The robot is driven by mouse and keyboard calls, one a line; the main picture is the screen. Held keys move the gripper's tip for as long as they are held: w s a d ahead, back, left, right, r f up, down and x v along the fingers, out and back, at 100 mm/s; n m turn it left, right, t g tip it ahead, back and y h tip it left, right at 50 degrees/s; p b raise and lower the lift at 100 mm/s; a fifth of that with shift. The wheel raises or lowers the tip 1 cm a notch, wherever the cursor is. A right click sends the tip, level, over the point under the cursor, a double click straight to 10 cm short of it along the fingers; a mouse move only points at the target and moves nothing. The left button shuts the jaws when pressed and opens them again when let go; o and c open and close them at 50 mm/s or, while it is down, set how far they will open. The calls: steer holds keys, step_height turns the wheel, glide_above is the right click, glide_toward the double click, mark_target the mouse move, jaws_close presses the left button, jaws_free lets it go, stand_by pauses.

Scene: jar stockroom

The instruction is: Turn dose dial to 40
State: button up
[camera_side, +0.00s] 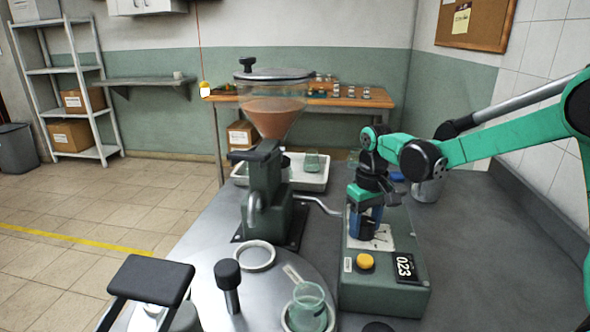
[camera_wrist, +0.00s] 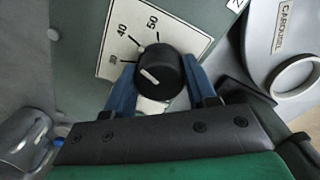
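The dose dial (camera_wrist: 160,78) is a black round knob with a white mark on a white scale plate (camera_wrist: 185,36) with numbers including 40 and 50. The mark lies on the knob's left side and slants up-left, below the 40, toward the lowest number. My gripper (camera_wrist: 160,72) has its blue fingers on opposite sides of the knob, seemingly touching it. In the side view, my gripper (camera_side: 366,222) points down over the green dial box (camera_side: 385,290) and hides the knob. The scale plate (camera_side: 383,243) shows partly.
A grinder with a hopper (camera_side: 275,105) stands left of the box. A glass jar (camera_side: 307,305) and a black-knobbed tamper (camera_side: 229,285) stand at the front left.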

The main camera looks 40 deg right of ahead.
mark_target(365, 221)
steer(key=o, duration=0.4)
steer(key=shift+r, duration=0.1)
steer(key=shift+r, duration=2.75)
steer(key=s+a+t, duration=0.2)
steer(key=s+a+n+t, duration=0.1)
steer(key=s+t, duration=0.1)
steer(key=s, duration=0.1)
steer(key=s+a+r+t, duration=0.1)
steer(key=s+a+t, duration=0.1)
steer(key=shift+s+a+n, duration=0.3)
steer(key=shift+a, duration=0.05)
steer(key=shift+s+a+f+t, duration=0.35)
steer(key=shift+s+t, duration=0.15)
steer(key=shift+t, duration=0.1)
